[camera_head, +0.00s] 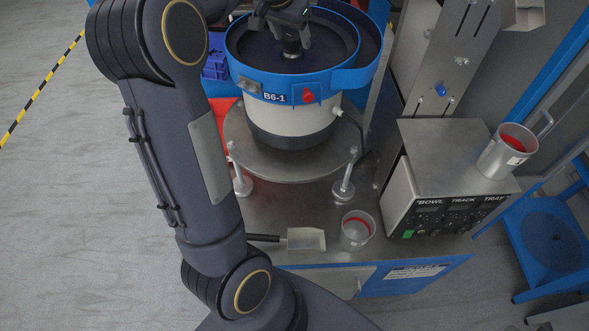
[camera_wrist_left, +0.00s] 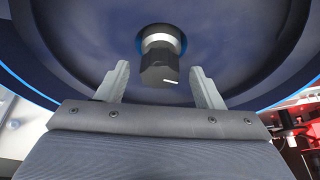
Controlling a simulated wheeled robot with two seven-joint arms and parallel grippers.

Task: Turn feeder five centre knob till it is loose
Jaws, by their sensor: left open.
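The centre knob (camera_wrist_left: 158,72) is dark, with a white mark on its face. It sits on a light collar in the middle of the dark blue bowl (camera_wrist_left: 75,40). My left gripper (camera_wrist_left: 160,78) is open, one finger on each side of the knob, with gaps showing. In the head view the blue-rimmed feeder bowl (camera_head: 345,76) stands at the top, labelled B6-1. A dark centre post (camera_head: 291,47) shows in it below my left wrist, where the fingers are hard to make out. My right gripper is not in view.
A steel control box (camera_head: 445,195) with a metal cup (camera_head: 507,152) on top stands to the right. A red knob (camera_head: 308,96) sticks out from the bowl's side. A blue stool (camera_head: 548,243) stands at right.

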